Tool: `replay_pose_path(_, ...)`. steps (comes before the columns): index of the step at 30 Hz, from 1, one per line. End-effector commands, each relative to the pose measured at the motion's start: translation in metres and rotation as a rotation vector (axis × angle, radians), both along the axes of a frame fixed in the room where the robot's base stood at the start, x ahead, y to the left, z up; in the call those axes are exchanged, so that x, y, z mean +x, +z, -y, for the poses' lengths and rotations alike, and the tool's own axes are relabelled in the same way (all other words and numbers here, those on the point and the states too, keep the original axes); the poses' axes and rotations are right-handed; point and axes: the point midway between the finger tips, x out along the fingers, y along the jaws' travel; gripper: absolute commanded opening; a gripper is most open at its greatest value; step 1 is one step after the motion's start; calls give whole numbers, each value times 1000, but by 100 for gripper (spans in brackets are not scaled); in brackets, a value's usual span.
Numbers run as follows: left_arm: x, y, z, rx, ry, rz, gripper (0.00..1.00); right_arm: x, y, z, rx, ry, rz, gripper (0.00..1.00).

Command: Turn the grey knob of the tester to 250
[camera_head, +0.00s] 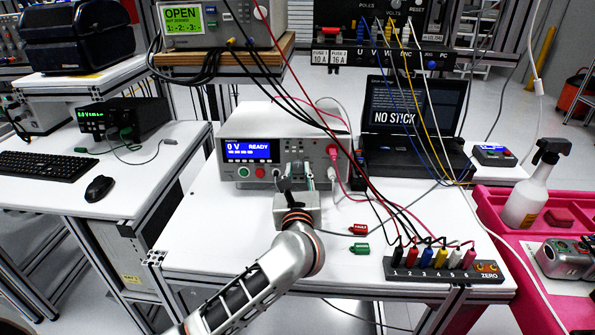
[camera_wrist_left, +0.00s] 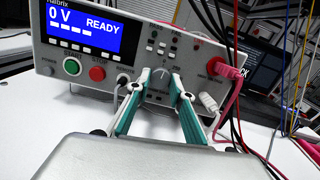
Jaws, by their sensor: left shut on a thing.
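The tester (camera_head: 262,127) is a light grey box on the middle table. Its blue display (camera_head: 248,150) reads "0 V" and "READY". It fills the upper part of the left wrist view (camera_wrist_left: 50,72). The grey knob (camera_wrist_left: 160,75) is on its front panel, right of the green and red buttons. My left gripper (camera_head: 297,173) reaches the front panel. In the left wrist view, its two teal-padded fingers (camera_wrist_left: 160,82) are shut on the knob, one on each side. The head view hides the knob behind the gripper. My right gripper is not in view.
A pink plug and cable (camera_head: 333,152) come out of the tester's right side. Red (camera_head: 360,229) and green (camera_head: 359,248) tags lie right of my arm. A black terminal block (camera_head: 440,270) with several coloured plugs stands at the front right. Cables hang across the right side.

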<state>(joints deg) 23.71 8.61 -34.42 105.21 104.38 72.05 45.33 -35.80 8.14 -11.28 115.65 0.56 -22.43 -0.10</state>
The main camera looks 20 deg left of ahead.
Motion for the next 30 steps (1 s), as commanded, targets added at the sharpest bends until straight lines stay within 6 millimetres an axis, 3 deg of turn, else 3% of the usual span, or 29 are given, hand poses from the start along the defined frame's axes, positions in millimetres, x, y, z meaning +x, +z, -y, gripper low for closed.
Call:
replay_pose_path(14, -1, 5, -2, 350, -44, -112, 0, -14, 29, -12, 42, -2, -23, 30)
replay_pose_path(24, -1, 2, -2, 510, -66, -163, 0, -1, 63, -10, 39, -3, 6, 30)
replay_pose_path(30, -1, 0, -2, 544, -70, -174, 0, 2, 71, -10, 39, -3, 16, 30)
